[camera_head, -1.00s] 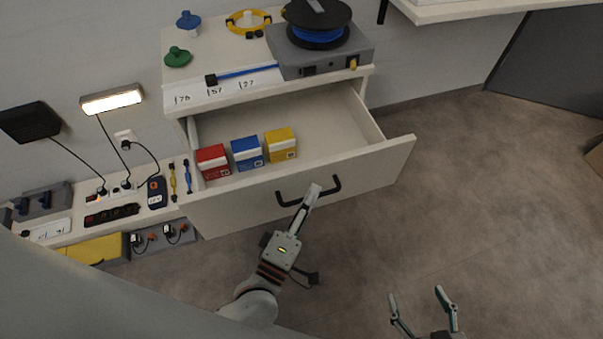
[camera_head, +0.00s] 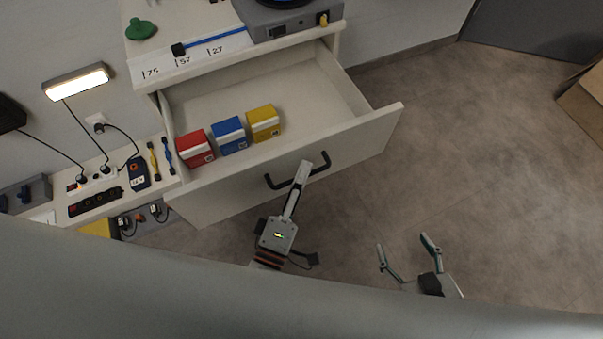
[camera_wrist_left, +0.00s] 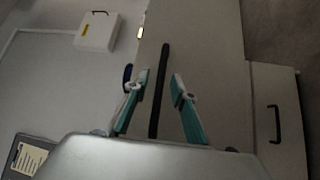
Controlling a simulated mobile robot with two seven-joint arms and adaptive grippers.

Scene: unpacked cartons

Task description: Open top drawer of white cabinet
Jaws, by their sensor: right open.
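The white cabinet (camera_head: 235,60) stands at upper left in the head view. Its top drawer (camera_head: 320,90) is pulled out, with its inside showing. The drawer's dark bar handle (camera_head: 318,167) is on the front panel. My left gripper (camera_head: 304,170) is at this handle. In the left wrist view its teal fingers (camera_wrist_left: 160,88) stand apart, with the dark handle bar (camera_wrist_left: 155,120) between them in the picture and a gap on each side. My right gripper (camera_head: 405,248) is open and empty, over the floor to the right, clear of the drawer.
Red (camera_head: 196,148), blue (camera_head: 230,135) and yellow (camera_head: 264,122) boxes sit inside the drawer at its left. A grey device (camera_head: 285,22) is on the cabinet top. A shelf with a power strip (camera_head: 95,201) adjoins at left. Floor at right is clear up to a brown box (camera_head: 582,95).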

